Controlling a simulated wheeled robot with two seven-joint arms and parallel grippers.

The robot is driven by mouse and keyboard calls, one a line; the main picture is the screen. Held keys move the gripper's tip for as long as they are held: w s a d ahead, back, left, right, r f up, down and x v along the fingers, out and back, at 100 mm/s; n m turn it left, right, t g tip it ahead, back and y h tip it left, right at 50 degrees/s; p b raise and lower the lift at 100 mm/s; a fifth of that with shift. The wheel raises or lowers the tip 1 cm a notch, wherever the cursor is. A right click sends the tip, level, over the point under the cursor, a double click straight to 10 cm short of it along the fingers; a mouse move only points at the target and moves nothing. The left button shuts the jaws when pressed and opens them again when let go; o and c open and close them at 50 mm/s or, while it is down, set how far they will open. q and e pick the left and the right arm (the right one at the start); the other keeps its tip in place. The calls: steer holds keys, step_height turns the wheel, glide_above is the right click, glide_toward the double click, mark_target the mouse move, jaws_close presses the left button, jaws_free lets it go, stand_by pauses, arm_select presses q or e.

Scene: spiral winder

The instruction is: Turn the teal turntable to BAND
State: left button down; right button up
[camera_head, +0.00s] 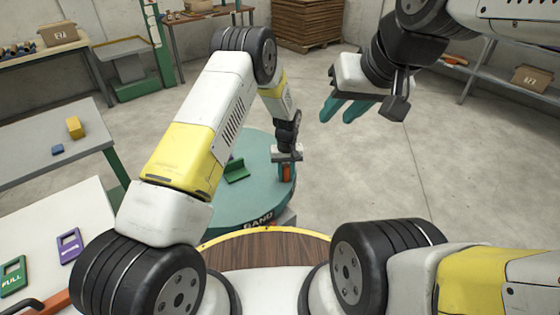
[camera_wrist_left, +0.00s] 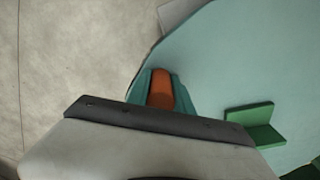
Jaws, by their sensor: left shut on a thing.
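The teal turntable (camera_head: 260,197) stands low in front of me in the head view, partly hidden by my left arm. Its front side carries a dark plate reading BAND (camera_head: 258,221). A green bracket (camera_head: 236,171) sits on its top. An orange peg (camera_head: 286,174) stands near its right edge. My left gripper (camera_head: 286,167) points down and is shut on the orange peg. In the left wrist view the orange peg (camera_wrist_left: 161,90) lies between the teal fingers, with the turntable top (camera_wrist_left: 230,60) beyond. My right gripper (camera_head: 346,110) is raised over bare floor, its two teal fingers apart and empty.
At left, a grey table (camera_head: 50,140) holds a yellow block (camera_head: 75,127) and a blue piece (camera_head: 57,149). A white table at lower left holds a purple tag (camera_head: 69,245) and a green FULL tag (camera_head: 13,276). The concrete floor right of the turntable is clear.

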arm_select(q)
steer(key=shift+n, duration=0.9)
steer(key=shift+w+d, duration=0.2)
steer(key=shift+w, duration=0.45)
steer(key=shift+w+d, duration=0.2)
steer(key=shift+w, duration=0.5)
steer(key=shift+w+d, duration=0.2)
steer(key=shift+w, duration=0.45)
steer(key=shift+w+r, duration=0.1)
steer(key=shift+w, duration=0.1)
steer(key=c, duration=1.1)
jaws_free()
steer(key=shift+s, duration=0.1)
steer(key=shift+r, duration=3.8)
